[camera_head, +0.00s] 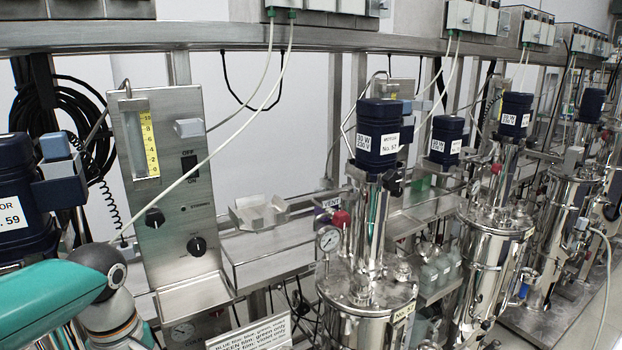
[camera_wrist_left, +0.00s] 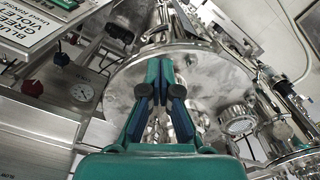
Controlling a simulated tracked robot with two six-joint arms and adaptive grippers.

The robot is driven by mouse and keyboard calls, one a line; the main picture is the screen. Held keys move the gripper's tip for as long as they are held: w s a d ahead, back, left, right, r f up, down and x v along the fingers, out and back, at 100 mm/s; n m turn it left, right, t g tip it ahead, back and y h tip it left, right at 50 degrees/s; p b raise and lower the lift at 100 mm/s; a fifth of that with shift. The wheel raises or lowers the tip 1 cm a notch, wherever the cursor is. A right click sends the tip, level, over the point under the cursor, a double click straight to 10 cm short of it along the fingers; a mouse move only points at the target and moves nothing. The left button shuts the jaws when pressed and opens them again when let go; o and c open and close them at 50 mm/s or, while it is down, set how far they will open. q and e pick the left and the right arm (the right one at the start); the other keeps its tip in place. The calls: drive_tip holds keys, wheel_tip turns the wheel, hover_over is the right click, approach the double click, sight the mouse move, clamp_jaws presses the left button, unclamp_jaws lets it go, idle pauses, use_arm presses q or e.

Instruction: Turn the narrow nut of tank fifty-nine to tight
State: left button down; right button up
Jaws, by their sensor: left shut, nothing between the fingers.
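The dark blue motor labelled 59 (camera_head: 22,212) stands at the left edge of the head view; its tank below is out of that frame. My left arm's green link crosses the lower left corner, and its gripper is outside the head view. In the left wrist view my left gripper (camera_wrist_left: 160,68) is shut and empty, in front of a round shiny tank lid (camera_wrist_left: 120,88). I cannot read a number on that tank. A ribbed round fitting (camera_wrist_left: 237,122) is right of the fingers, apart from them. I cannot tell which part is the narrow nut. My right gripper is not in view.
A control panel (camera_head: 168,185) with a yellow scale and black knobs stands right of motor 59. Another tank (camera_head: 368,300) with a pressure gauge (camera_head: 329,238) stands mid-view; more tanks line the right. A printed sign (camera_head: 250,335) is at the bottom. A gauge (camera_wrist_left: 83,92) and red knob (camera_wrist_left: 33,87) are left of the lid.

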use_arm(q)
drive_tip(key=shift+s+a, duration=0.25)
drive_tip(key=shift+s, duration=0.15)
drive_tip(key=shift+s+a, duration=0.1)
drive_tip(key=shift+s, duration=0.15)
drive_tip(key=shift+s+a, duration=0.25)
drive_tip(key=shift+s, duration=0.15)
drive_tip(key=shift+a, duration=0.1)
idle(0.5)
drive_tip(key=shift+s, duration=0.15)
drive_tip(key=shift+s+d, duration=0.2)
drive_tip(key=shift+d, duration=0.05)
wheel_tip(320, 180, up, 6)
drive_tip(key=p, duration=0.5)
drive_tip(key=shift+p, duration=0.3)
